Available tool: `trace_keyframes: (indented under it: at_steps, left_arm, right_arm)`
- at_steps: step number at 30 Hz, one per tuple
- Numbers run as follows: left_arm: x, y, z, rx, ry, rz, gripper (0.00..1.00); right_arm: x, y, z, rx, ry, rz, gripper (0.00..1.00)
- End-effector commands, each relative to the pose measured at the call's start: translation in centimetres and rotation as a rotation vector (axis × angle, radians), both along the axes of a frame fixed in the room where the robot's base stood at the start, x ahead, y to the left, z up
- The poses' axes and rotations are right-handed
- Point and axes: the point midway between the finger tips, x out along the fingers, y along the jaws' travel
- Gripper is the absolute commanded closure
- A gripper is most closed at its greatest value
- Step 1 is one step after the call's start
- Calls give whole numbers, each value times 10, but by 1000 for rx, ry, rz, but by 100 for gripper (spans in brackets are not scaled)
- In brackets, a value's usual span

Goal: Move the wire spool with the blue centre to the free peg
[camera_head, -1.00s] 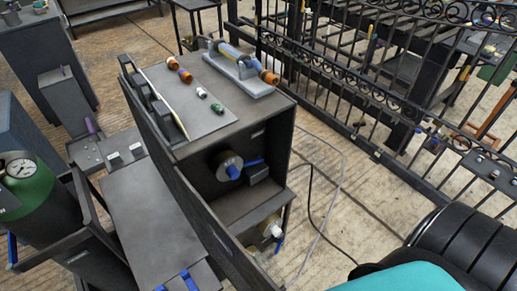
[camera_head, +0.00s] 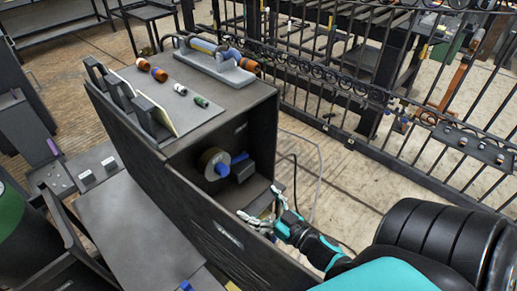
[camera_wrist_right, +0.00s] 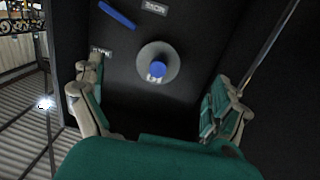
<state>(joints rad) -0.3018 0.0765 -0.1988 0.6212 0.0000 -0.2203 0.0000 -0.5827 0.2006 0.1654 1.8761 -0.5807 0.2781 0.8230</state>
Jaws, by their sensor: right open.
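The wire spool with the blue centre (camera_head: 213,164) hangs inside the upper open compartment of the dark cabinet. A blue bar (camera_head: 240,157) shows beside it; I cannot tell whether it is the free peg. My right gripper (camera_head: 259,204) is open and empty at the cabinet's open side, below and right of the spool, fingers pointing toward the cabinet. In the right wrist view a grey spool with a blue centre (camera_wrist_right: 157,69) faces me beyond the open fingers (camera_wrist_right: 157,108), apart from them. A blue bar (camera_wrist_right: 117,14) is at its upper left. My left gripper is out of view.
The cabinet top (camera_head: 215,110) holds several small coloured cylinders and a grey fixture (camera_head: 217,66). The cabinet's side wall stands close to my right gripper. A black fence (camera_head: 350,90) runs behind. Open floor (camera_head: 340,175) lies between cabinet and fence.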

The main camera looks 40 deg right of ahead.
Motion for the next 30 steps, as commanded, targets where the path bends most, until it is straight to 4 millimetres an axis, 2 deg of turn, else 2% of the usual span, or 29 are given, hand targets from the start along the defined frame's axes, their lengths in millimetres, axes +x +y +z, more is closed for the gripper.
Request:
trace_keyframes:
  at_steps: [3,8,30]
  left_arm:
    - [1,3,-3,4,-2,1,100]
    - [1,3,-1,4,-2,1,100]
    - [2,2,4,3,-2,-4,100]
  right_arm:
    - [1,3,23,-2,-51,24,0]
    - [13,6,31,-2,-65,32,0]
    - [150,25,30,-1,-63,29,0]
